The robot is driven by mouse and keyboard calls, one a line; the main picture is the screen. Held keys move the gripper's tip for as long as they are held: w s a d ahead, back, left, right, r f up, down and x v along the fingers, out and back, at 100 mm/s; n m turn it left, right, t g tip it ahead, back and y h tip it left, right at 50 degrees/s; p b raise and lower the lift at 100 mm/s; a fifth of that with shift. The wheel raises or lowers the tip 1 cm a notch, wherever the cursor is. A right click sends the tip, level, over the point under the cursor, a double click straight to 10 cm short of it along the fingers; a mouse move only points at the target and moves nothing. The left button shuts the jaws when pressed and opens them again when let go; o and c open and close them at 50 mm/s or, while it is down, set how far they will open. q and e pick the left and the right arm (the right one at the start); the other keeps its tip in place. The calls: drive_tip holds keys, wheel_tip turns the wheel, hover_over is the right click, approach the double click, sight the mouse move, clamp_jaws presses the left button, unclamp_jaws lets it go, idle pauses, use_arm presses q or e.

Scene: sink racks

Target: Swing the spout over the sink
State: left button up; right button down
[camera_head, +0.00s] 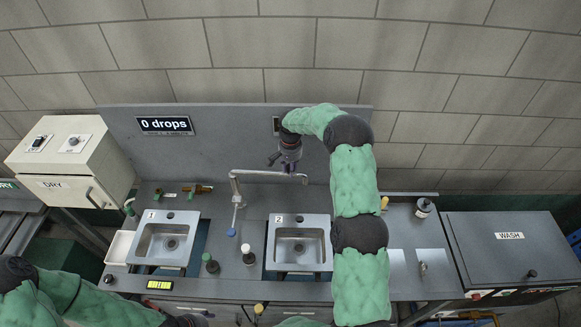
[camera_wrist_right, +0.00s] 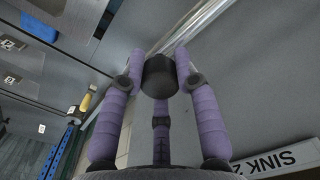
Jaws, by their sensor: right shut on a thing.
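The metal spout (camera_head: 262,174) rises from a post between the two sinks and reaches right. Its free end shows above the back edge of sink 2 (camera_head: 320,225) in the head view. My right gripper (camera_head: 289,166) is at that end. In the wrist view its purple fingers (camera_wrist_right: 160,85) close around a black cylindrical knob (camera_wrist_right: 160,70), with a silver bar (camera_wrist_right: 215,22) behind it. Sink 1 (camera_head: 150,235) is to the left. My left gripper (camera_head: 188,321) is partly in view at the bottom edge; its fingers are unclear.
A sign reading 0 drops (camera_head: 165,126) is on the back panel. A blue-tipped lever (camera_head: 232,232) and a bottle (camera_head: 249,254) stand between the sinks. A DRY box (camera_head: 75,160) is left, a WASH box (camera_head: 510,250) right. My right arm crosses the counter right of sink 2.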

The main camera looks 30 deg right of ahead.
drive_tip(key=s+a+m+b, duration=0.8)
drive_tip(key=a+b, duration=0.3)
drive_tip(key=a, duration=0.2)
drive_tip(key=shift+s+a, duration=0.15)
drive_tip(key=shift+s, duration=0.55)
drive_tip(key=shift+f, duration=0.1)
drive_tip(key=c, duration=0.9)
unclamp_jaws()
drive_tip(key=shift+w, duration=0.1)
wheel_tip(320, 180, up, 12)
